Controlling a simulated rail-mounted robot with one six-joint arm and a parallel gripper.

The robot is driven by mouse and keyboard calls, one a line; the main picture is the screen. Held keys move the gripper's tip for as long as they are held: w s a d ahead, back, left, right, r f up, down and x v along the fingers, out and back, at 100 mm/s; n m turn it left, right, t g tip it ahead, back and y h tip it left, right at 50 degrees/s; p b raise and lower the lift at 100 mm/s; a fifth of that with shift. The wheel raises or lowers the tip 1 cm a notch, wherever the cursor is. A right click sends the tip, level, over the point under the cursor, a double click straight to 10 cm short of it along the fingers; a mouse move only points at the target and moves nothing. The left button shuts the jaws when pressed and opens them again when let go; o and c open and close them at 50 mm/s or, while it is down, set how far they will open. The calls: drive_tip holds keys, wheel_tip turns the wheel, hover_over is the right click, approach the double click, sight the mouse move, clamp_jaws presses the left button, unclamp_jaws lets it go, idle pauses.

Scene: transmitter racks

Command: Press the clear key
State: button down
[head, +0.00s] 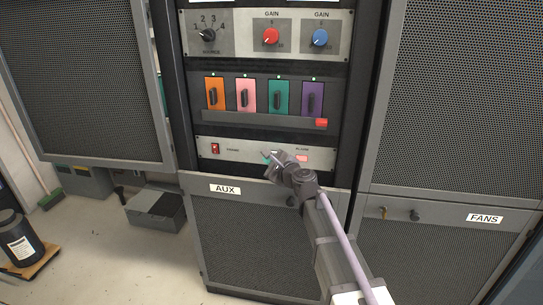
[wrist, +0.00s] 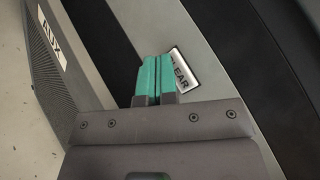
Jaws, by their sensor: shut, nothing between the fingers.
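My gripper (head: 267,157) is in front of the lowest grey panel of the rack, above the AUX door. In the wrist view its two teal fingertips (wrist: 157,72) are shut side by side with nothing between them. A white, dark-framed plate lettered "CLEAR" (wrist: 180,67) sits on the grey panel just right of the fingertips. The fingers hide part of its lettering. I cannot tell whether the fingertips touch the panel. The clear key itself is not clearly seen apart from this plate. In the head view my gripper covers that spot.
The grey panel (head: 235,151) also bears a red rocker switch (head: 215,148) at left and a pinkish lamp (head: 301,154) by the alarm lettering. Coloured switches with a red block (head: 321,123) are above. The AUX door (head: 245,235) is below, and an open mesh door (head: 90,80) stands left.

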drive_tip(key=shift+w+d, duration=0.1)
drive_tip(key=shift+w, duration=0.3)
drive_tip(key=shift+w, duration=0.35)
idle(0.4)
drive_tip(key=shift+s, duration=0.75)
drive_tip(key=s, duration=0.3)
drive_tip(key=s+a, duration=0.1)
drive_tip(key=s, duration=0.1)
idle(0.4)
idle(0.4)
